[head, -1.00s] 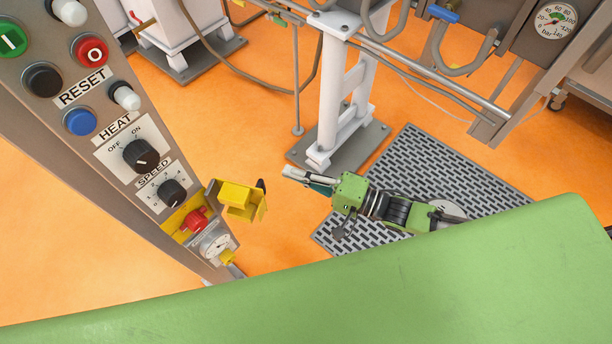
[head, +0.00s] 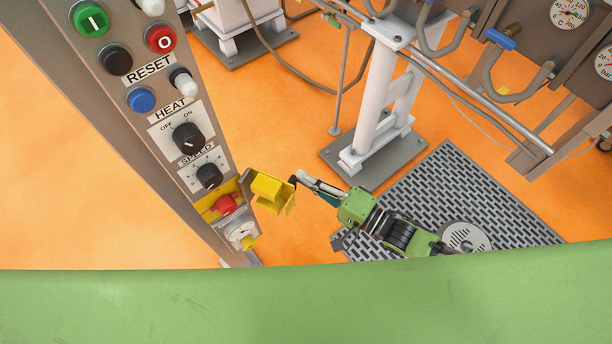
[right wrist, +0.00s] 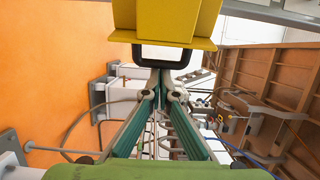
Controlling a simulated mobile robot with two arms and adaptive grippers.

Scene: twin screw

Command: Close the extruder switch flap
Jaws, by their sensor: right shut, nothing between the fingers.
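The yellow extruder switch flap (head: 270,190) stands open, swung out to the right from the lower part of the control panel. The red switch (head: 226,204) shows uncovered beside it. The flap's black handle (head: 293,181) is on its outer edge. My right gripper (head: 302,182) is shut and empty, with its fingertips close to the handle. In the right wrist view the flap (right wrist: 165,18) and its black handle (right wrist: 163,57) are at the top, just beyond my shut fingertips (right wrist: 160,78). I cannot tell if they touch the handle. My left gripper is out of view.
The control panel (head: 120,120) carries several buttons and the HEAT and SPEED knobs. A white post on a grey base (head: 350,165) stands behind my right arm. A floor grate (head: 480,200) lies to the right. Pipes and gauges are at the upper right.

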